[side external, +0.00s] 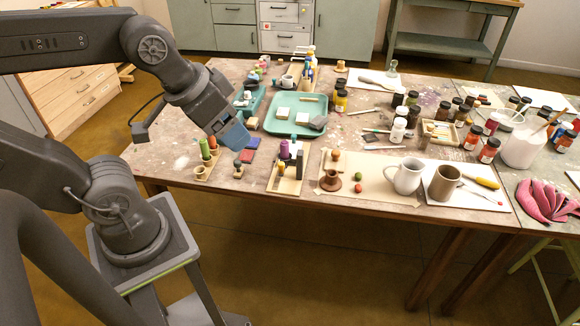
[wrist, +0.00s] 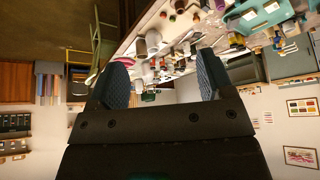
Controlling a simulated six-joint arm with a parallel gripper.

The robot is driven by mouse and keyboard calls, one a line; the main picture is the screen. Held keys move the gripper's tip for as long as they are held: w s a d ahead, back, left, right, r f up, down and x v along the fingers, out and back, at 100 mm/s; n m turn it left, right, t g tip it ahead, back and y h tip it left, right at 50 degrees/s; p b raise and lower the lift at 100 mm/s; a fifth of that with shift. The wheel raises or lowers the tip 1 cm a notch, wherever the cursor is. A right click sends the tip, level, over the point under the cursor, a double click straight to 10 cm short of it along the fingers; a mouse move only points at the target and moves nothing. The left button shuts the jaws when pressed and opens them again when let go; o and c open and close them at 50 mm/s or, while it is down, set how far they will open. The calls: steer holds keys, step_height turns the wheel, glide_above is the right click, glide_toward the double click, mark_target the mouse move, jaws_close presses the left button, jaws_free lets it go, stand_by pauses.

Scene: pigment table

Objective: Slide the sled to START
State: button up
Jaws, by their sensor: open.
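My gripper (side external: 234,136) hangs over the near left part of the table, with blue fingers tilted down to the right. In the wrist view its two blue fingers stand wide apart with nothing between them (wrist: 163,78). A narrow wooden board (side external: 287,186) lies at the near table edge, right of my gripper. A dark block and purple and green cylinders stand on it. This may be the sled's track, but I cannot tell for sure. No START mark is readable. My gripper is apart from the board.
A teal tray (side external: 268,123) with pale blocks lies behind. A small wooden stand (side external: 201,172) with green cylinders is left of the board. Paint jars crowd the back right.

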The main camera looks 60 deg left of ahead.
steer(key=shift+c, duration=0.5)
steer(key=shift+w+a, duration=0.1)
steer(key=shift+w, duration=0.2)
steer(key=shift+c, duration=0.8)
steer(key=shift+n+y, duration=0.3)
steer(key=shift+n, duration=0.4)
steer(key=w+a, duration=0.1)
steer(key=w, duration=0.2)
steer(key=w+a, duration=0.2)
steer(key=w, duration=0.2)
steer(key=w+a, duration=0.1)
steer(key=w, duration=0.2)
steer(key=shift+w+a+f, duration=0.15)
steer(key=shift+a+f, duration=0.15)
steer(key=c, duration=0.3)
steer(key=n+g+y, duration=0.1)
steer(key=n, duration=0.2)
glide_above(294, 135)
steer(key=s+d, duration=0.2)
steer(key=s, duration=0.4)
step_height(294, 135, down, 17)
steer(key=x, duration=1.4)
steer(key=shift+d, duration=0.1)
steer(key=shift+c, duration=0.3)
